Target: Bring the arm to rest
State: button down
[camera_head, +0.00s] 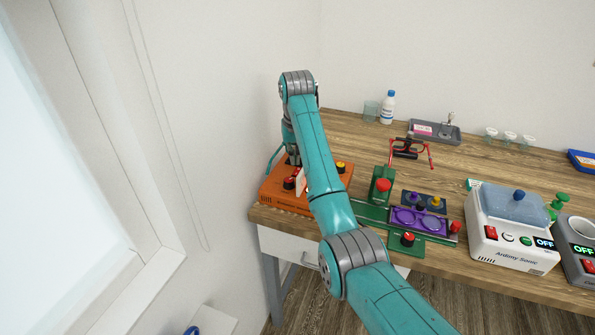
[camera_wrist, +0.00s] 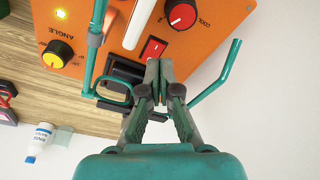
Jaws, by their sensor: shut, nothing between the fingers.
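My arm reaches from the lower right over the left end of the table, with its wrist bent down above an orange device (camera_head: 275,197). My gripper is mostly hidden behind the arm in the head view. In the wrist view my gripper (camera_wrist: 163,90) is shut and empty, its fingers together in front of the orange panel (camera_wrist: 200,47). The panel carries a yellow knob (camera_wrist: 57,54), a red knob (camera_wrist: 181,15) and a red switch (camera_wrist: 153,48). A black part (camera_wrist: 122,75) is close beside the fingers; whether they touch I cannot tell.
A green device (camera_head: 383,185) with a purple tray (camera_head: 432,222) stands right of my arm. A white machine (camera_head: 500,243) is farther right. A bottle (camera_head: 388,108), a grey tray (camera_head: 450,136) and red-black frames (camera_head: 408,150) are behind. The wall is close on the left.

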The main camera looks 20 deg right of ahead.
jog(key=shift+r, duration=1.15)
